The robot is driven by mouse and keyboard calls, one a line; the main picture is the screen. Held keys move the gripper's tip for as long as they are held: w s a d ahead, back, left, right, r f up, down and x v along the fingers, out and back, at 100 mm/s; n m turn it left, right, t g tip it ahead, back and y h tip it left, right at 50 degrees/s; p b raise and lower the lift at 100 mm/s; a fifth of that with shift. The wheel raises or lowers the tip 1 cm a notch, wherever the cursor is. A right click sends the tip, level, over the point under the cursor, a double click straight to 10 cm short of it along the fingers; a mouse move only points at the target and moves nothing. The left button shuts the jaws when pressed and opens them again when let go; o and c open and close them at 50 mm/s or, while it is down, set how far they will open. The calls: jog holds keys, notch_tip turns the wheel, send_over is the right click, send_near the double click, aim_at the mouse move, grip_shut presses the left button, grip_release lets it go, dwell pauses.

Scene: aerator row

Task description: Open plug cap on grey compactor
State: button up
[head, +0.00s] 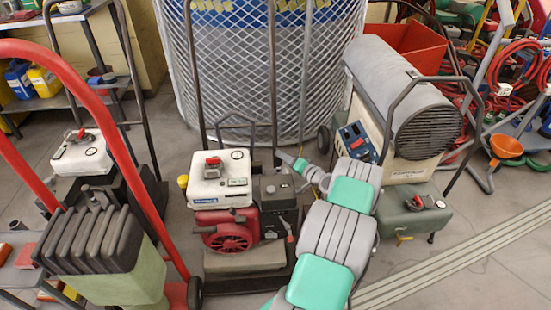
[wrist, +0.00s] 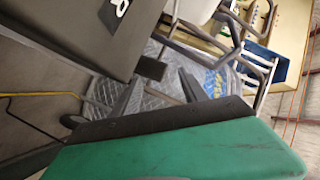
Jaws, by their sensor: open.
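A compactor (head: 235,225) with a white tank, red engine and grey parts stands in the middle of the head view. A red cap (head: 212,161) sits on top of its tank. A darker machine (head: 95,185) at the left also has a white tank with a red cap (head: 78,135). I cannot tell for certain which is the grey compactor. My gripper (head: 281,156) is just right of the middle machine, apart from both caps. In the wrist view my gripper (wrist: 160,85) has its two dark fingers spread with nothing between them. No cap is recognisable there.
A grey heater (head: 400,95) with a green tank (head: 415,215) and another red-handled cap (head: 416,201) stands right. A mesh-wrapped drum (head: 240,75) stands behind. A red tubular handle (head: 70,65) rises at left. A dark grey box (wrist: 70,30) is close in the wrist view.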

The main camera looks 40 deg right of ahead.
jog(key=x, duration=0.2)
jog(key=b+x, duration=0.1)
jog(key=x, duration=0.1)
jog(key=shift+w+f, duration=0.3)
jog(key=shift+w, duration=0.3)
jog(key=shift+r, duration=0.1)
grip_shut()
jog(key=shift+a, duration=0.1)
dwell(0.6)
